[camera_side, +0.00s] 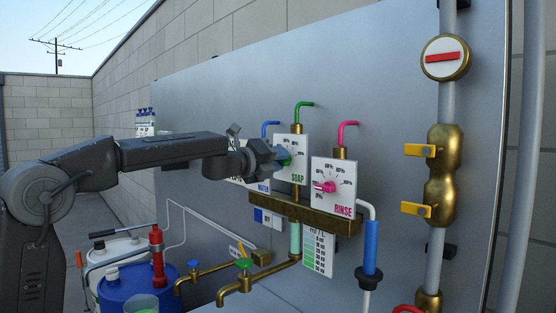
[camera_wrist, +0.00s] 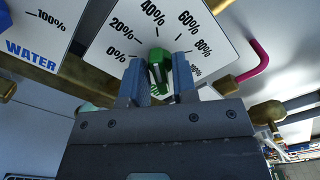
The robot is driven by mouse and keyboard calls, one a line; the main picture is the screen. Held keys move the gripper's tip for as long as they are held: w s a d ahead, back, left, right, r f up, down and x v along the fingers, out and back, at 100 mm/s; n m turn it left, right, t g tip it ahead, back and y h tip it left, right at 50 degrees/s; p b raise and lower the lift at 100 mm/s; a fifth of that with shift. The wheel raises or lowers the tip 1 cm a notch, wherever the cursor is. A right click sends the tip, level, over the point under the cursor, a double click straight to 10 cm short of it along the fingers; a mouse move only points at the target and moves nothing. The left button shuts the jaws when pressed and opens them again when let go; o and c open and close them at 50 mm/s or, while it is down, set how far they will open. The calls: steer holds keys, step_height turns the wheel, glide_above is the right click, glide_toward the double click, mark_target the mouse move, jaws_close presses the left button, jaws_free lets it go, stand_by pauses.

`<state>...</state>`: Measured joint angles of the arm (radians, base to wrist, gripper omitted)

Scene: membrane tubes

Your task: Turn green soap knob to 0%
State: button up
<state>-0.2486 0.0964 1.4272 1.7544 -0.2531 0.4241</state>
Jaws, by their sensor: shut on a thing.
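The green soap knob (camera_wrist: 158,66) sits on the white SOAP dial (camera_wrist: 106,40), which also shows in the side view (camera_side: 299,148). My gripper (camera_wrist: 159,78) is shut on the knob, one blue-grey finger on each side. In the wrist view the knob's long axis stands nearly upright, its upper end just under the 40% mark. Its exact reading cannot be told. The 0% mark is to the left of the knob, and 60% and 80% are to its right. In the side view my gripper (camera_side: 281,157) hides most of the knob.
The RINSE dial (camera_side: 333,187) with a pink knob is right of the soap dial. The WATER dial (camera_wrist: 35,30) is on the left, mostly behind my gripper in the side view. A brass manifold (camera_side: 300,213) runs below. Brass taps (camera_side: 235,284) and a blue drum (camera_side: 130,288) stand lower left.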

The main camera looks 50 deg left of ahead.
steer(key=shift+f+n, duration=0.15)
steer(key=shift+n, duration=7.25)
steer(key=o, duration=0.7)
steer(key=s, duration=1.4)
